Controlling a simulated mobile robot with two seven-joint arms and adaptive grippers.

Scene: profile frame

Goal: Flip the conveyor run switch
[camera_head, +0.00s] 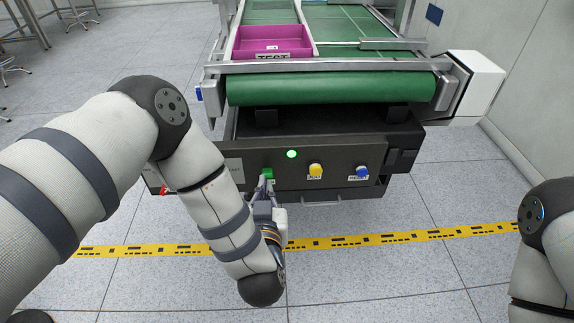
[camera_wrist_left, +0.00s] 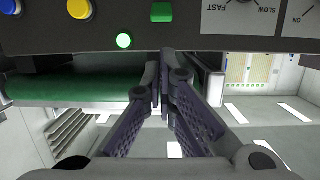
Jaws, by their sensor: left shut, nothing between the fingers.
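The dark control panel (camera_head: 330,172) is on the front of the conveyor. A small red part (camera_head: 163,190) shows at its left end, mostly hidden by my left arm; I cannot tell if it is the run switch. In the left wrist view the panel has a plate marked "ON" (camera_wrist_left: 308,18) at the right edge, and no lever shows there. My left gripper (camera_head: 265,187) is shut and empty in front of the panel, by the green button (camera_head: 267,173). In the wrist view its fingertips (camera_wrist_left: 160,72) are below that button. My right gripper is out of view.
A lit green lamp (camera_head: 291,154), a yellow button (camera_head: 315,170) and a blue button (camera_head: 362,172) are to the right. A FAST/SLOW dial plate (camera_wrist_left: 248,15) adjoins the ON plate. A magenta tray (camera_head: 262,40) sits on the conveyor. Yellow tape (camera_head: 400,239) crosses the clear floor.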

